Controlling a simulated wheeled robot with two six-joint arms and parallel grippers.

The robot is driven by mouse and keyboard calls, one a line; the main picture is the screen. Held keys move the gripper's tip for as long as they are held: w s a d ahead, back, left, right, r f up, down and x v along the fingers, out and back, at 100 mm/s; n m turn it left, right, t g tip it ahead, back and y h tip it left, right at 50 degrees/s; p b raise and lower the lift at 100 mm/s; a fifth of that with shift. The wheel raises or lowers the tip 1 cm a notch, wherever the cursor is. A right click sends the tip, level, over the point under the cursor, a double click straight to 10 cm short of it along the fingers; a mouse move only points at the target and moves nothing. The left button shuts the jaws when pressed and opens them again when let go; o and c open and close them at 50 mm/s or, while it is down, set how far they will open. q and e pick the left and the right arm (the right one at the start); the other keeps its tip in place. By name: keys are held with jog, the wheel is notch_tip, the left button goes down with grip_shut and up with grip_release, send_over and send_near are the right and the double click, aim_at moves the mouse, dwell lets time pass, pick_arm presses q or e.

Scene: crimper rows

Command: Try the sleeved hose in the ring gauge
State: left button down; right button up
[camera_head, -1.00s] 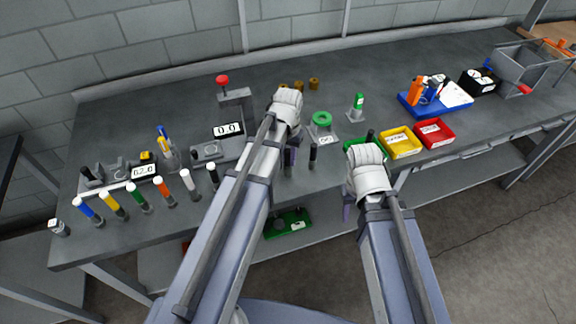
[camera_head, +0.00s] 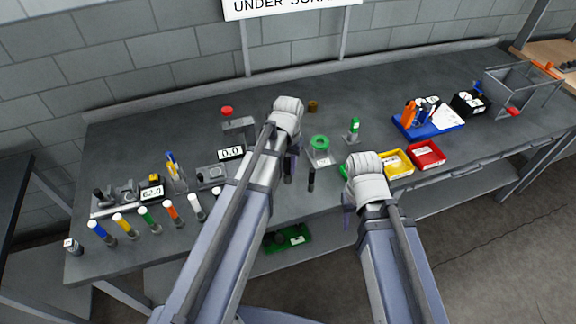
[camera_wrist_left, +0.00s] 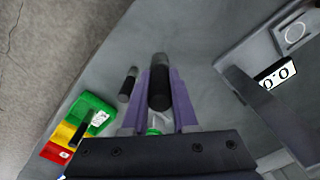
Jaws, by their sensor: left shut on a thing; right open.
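The ring gauge is a green ring (camera_head: 320,142) on a grey stand in the middle of the bench; a bit of green shows below the fingers in the left wrist view (camera_wrist_left: 153,131). My left gripper (camera_head: 294,150) is left of the gauge, its purple fingers shut on a dark hose (camera_wrist_left: 160,90). The held hose points down in the head view (camera_head: 289,172) and is apart from the ring. Whether it has a sleeve is hard to tell. My right gripper (camera_head: 348,210) is open at the bench's front edge, partly hidden by its wrist.
Another dark hose (camera_head: 311,180) stands in front of the gauge. A green-topped part (camera_head: 354,129) stands right of it. Yellow (camera_head: 397,163) and red (camera_head: 427,155) bins lie at right. A press with a display (camera_head: 231,153) and a row of colored-tip hoses are at left.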

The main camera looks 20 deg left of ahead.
aim_at(288, 174)
pick_arm(q)
jog(key=shift+r+p, duration=0.5)
jog(key=shift+r, duration=0.45)
notch_tip(288, 174, down, 7)
jog(key=b, duration=0.6)
jog(key=shift+r+b, duration=0.2)
jog(key=shift+b, duration=0.1)
jog(key=shift+r, duration=0.15)
jog(key=shift+r+p, duration=0.15)
jog(key=shift+p, duration=0.15)
pick_arm(e)
notch_tip(288, 174, down, 4)
jog(key=shift+d, duration=0.1)
